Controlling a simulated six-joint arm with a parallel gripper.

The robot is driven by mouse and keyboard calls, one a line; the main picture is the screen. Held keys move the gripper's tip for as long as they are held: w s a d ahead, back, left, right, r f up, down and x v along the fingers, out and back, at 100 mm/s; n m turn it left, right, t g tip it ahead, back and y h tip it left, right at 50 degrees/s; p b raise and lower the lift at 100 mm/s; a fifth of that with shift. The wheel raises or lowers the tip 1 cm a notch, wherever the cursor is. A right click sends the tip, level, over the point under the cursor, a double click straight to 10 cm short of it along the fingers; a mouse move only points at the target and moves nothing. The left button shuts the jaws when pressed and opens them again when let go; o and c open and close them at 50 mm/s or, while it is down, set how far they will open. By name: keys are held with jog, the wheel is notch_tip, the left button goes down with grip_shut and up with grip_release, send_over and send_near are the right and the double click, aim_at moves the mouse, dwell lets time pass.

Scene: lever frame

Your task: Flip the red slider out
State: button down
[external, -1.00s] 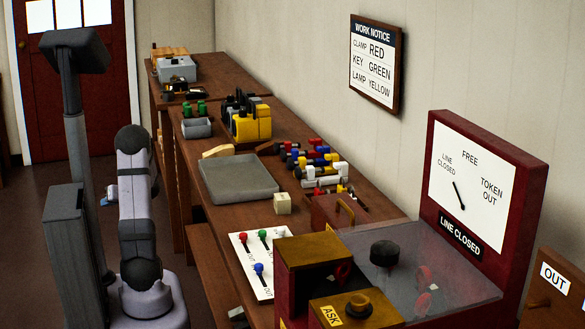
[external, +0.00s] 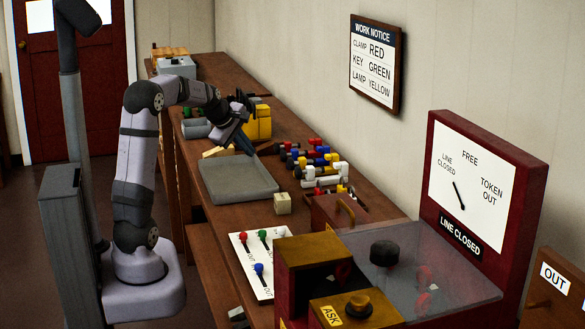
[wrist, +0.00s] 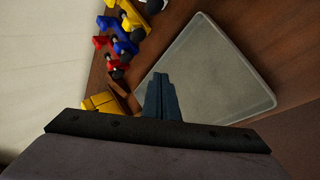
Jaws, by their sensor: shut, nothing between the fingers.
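The red slider (external: 244,237) is a small red knob at the left end of a white panel (external: 252,284) on the bench. Green (external: 262,233) and blue (external: 259,268) knobs sit on the same panel. Each is on a dark slot, and a printed "OUT" is legible near the panel's front end. My gripper (external: 247,150) is shut and empty, above the far edge of the grey tray, well beyond the panel. In the wrist view its closed fingers (wrist: 160,98) point over the tray. The panel does not show in the wrist view.
The grey tray (external: 228,193) lies between my gripper and the panel. Several coloured handles (external: 318,160) lie to its right. A cream cube (external: 282,203) stands nearer the panel. A red instrument box with a clear top (external: 430,268) stands right of the panel.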

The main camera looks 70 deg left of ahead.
aim_at(243, 237)
jog(key=s+d+r+m+g+h+p, duration=0.1)
jog(key=s+d+m+g+h+p, duration=0.2)
jog(key=d+p, duration=0.4)
jog(key=s+d+m+g+h+p, duration=0.3)
jog(key=d+m+h+p, duration=0.3)
jog(key=d, duration=1)
jog(key=shift+d+r+m+g+p, duration=0.25)
jog(key=shift+r+m+g+p, duration=0.15)
jog(key=shift+m+g+p, duration=0.45)
jog(key=shift+f, duration=0.15)
jog(key=p+x, duration=0.2)
jog(key=x, duration=0.7)
jog(key=shift+s+d+f, duration=0.15)
jog(key=d+p, duration=0.2)
jog(key=shift+s+d+f, duration=0.1)
jog(key=shift+s+d, duration=0.3)
jog(key=shift+s+d+f, duration=0.15)
jog(key=shift+s+d, duration=0.05)
jog(key=shift+d, duration=0.3)
